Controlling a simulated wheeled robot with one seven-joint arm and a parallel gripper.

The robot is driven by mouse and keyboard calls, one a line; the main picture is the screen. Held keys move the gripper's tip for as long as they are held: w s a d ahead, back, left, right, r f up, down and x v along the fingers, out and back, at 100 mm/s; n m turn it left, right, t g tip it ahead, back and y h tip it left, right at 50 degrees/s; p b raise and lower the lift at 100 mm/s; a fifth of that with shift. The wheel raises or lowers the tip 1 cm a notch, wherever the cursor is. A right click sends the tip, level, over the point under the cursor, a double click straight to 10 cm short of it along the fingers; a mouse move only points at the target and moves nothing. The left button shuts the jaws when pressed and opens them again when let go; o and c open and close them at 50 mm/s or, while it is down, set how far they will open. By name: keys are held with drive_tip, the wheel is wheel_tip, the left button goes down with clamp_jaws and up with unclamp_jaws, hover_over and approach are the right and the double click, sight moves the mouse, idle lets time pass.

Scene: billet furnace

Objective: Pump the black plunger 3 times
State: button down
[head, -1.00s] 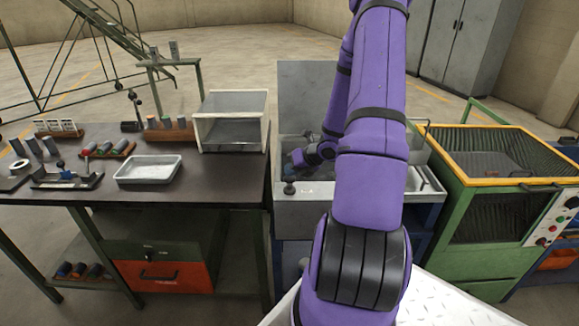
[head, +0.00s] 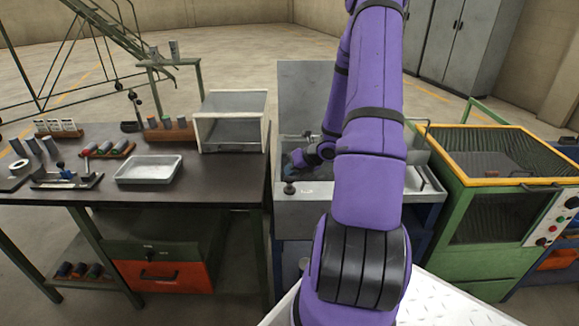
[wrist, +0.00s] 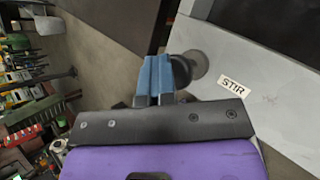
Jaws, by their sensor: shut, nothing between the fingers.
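The black plunger (head: 289,188) is a small dark knob at the front left corner of the grey tank (head: 306,202). In the wrist view the black plunger (wrist: 182,71) sits on a round grey collar beside a white "STIR" label (wrist: 234,87). My gripper (head: 291,167) is at the tank's left side, just behind the knob in the head view. In the wrist view my gripper's blue fingers (wrist: 155,62) are shut together and empty, immediately left of the knob and partly covering it. I cannot tell whether they touch it.
A dark workbench (head: 215,185) with a white tray (head: 148,170) and a clear box (head: 231,121) stands to the left. A green machine with a yellow rim (head: 490,180) stands to the right. The tank's raised lid (head: 304,95) is behind my gripper.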

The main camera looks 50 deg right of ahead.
drive_tip(key=shift+r, duration=3)
